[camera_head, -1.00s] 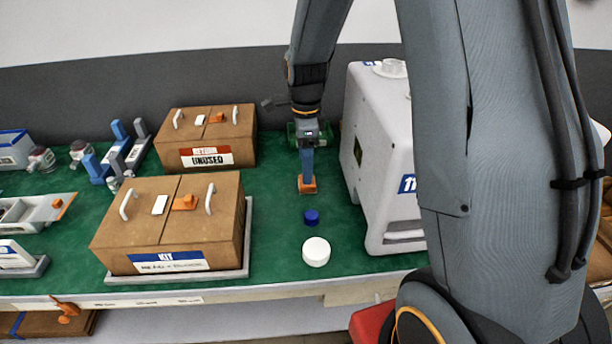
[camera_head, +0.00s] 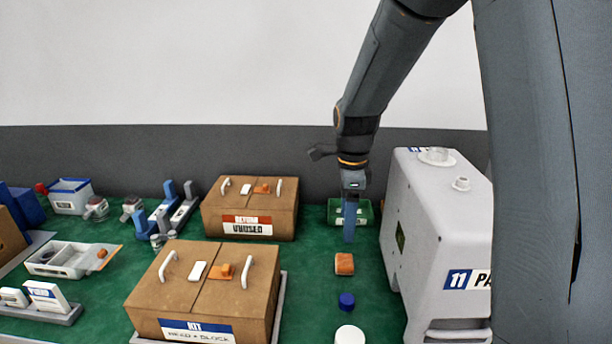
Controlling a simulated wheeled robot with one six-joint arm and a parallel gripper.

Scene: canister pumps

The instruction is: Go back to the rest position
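My gripper (camera_head: 349,236) points straight down above the green mat (camera_head: 312,265), in front of a small green tray (camera_head: 365,213). It is seen edge-on as one blue finger shape, so its opening is hidden. An orange-brown block (camera_head: 344,264) lies just below the fingertip in the picture, with a thin strip of green between them. Nothing clearly shows in the gripper. A blue cap (camera_head: 346,300) and a white round lid (camera_head: 350,335) lie nearer on the mat.
A large white machine (camera_head: 440,230) stands close to the right of my gripper. A brown box marked unused (camera_head: 250,222) and a kit box (camera_head: 195,300) stand to the left. A white tray (camera_head: 60,262) and blue-grey holders (camera_head: 165,215) are farther left. Above is clear wall.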

